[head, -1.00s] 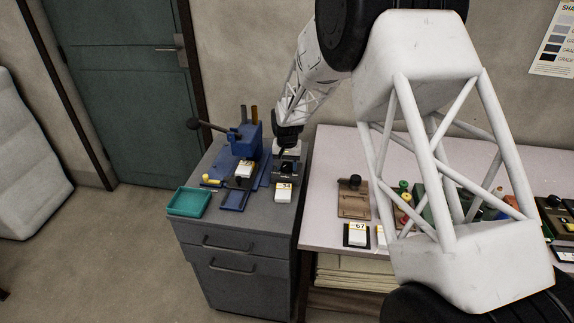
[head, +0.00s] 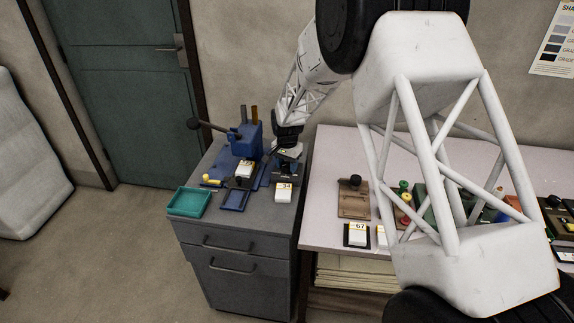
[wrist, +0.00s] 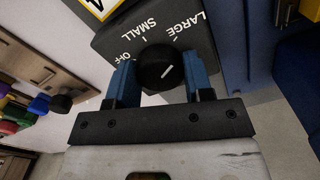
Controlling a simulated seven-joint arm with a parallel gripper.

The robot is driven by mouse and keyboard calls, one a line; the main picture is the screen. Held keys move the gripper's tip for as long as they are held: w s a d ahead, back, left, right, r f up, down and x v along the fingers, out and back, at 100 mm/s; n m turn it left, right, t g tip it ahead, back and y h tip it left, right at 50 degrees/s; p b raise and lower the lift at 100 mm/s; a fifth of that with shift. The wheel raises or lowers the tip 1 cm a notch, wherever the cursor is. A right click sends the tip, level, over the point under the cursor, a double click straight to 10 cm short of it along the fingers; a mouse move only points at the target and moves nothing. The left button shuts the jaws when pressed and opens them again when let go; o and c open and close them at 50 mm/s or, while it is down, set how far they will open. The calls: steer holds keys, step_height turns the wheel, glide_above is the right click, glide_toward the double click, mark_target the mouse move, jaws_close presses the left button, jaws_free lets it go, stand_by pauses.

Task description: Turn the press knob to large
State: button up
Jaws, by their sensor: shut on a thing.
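The black press knob (wrist: 158,66) sits on a dark panel (wrist: 118,38) marked OFF, SMALL and LARGE in the wrist view. A short white line on the knob slants toward the upper right, roughly the LARGE side. My gripper (wrist: 162,74) has its two blue fingers on either side of the knob, shut on it. In the head view my gripper (head: 288,158) is over the back right of the grey cabinet, and the knob is hidden there. The blue press (head: 245,140) with its long lever stands to the left of my gripper.
A white block marked 34 (head: 284,192) lies in front of my gripper. A teal tray (head: 188,202) sits at the front left of the grey cabinet (head: 240,216). The white table (head: 325,165) on the right holds a brown board (head: 353,200) and several coloured items.

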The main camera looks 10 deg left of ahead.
mark_target(287, 165)
steer(key=o, duration=0.9)
steer(key=shift+o, duration=0.2)
steer(key=shift+r, duration=0.2)
step_height(287, 165, up, 7)
steer(key=shift+r, duration=0.25)
